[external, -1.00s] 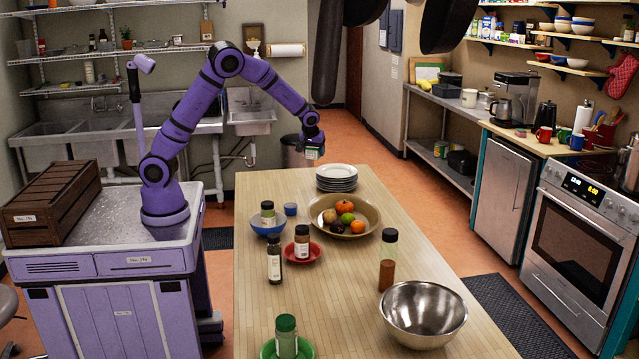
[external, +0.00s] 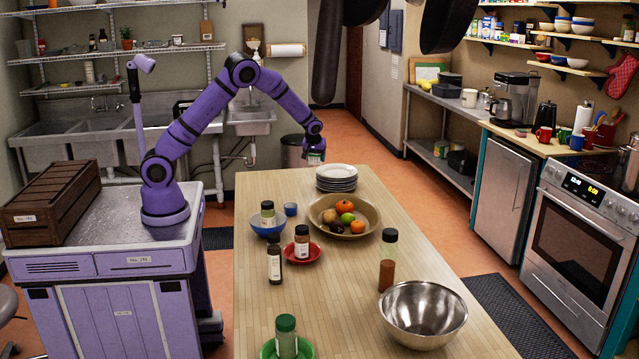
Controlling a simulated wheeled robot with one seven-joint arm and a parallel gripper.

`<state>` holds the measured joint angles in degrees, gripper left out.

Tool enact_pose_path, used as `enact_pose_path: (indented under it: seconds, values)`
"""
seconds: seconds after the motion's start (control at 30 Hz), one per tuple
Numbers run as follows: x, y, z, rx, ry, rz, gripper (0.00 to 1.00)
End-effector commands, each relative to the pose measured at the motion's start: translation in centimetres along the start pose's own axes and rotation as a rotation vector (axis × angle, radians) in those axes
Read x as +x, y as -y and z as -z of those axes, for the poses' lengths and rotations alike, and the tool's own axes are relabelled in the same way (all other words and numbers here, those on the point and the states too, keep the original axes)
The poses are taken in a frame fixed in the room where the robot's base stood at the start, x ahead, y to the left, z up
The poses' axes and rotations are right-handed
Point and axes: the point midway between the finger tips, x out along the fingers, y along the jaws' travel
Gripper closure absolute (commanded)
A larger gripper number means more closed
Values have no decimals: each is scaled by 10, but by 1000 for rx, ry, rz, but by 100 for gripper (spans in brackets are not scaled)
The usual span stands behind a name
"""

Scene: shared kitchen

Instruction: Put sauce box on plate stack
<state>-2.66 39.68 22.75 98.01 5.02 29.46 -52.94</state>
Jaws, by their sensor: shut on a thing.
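The plate stack (external: 337,184), several pale plates with dark rims, stands at the far end of the wooden table. My gripper (external: 314,150) is just above and slightly left of the stack, pointing down. It is shut on the sauce box (external: 315,158), a small box with some green and white on it. The box is small in the picture and partly hidden by the gripper. It appears to hang above the stack, apart from it.
On the table (external: 360,290), a wide fruit bowl (external: 375,226) stands close in front of the stack.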

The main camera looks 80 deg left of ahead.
Motion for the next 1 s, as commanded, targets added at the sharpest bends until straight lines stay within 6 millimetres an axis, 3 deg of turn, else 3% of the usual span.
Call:
enact_pose_path:
  seconds: [0.3,0.5,0.73,1.0]
  values:
    - [23,-59,37,0,-2,-1,65]
    - [31,-82,50,1,-1,-1,65]
    - [38,-87,51,1,1,1,65]
    - [65,-86,40,-1,0,0,65]
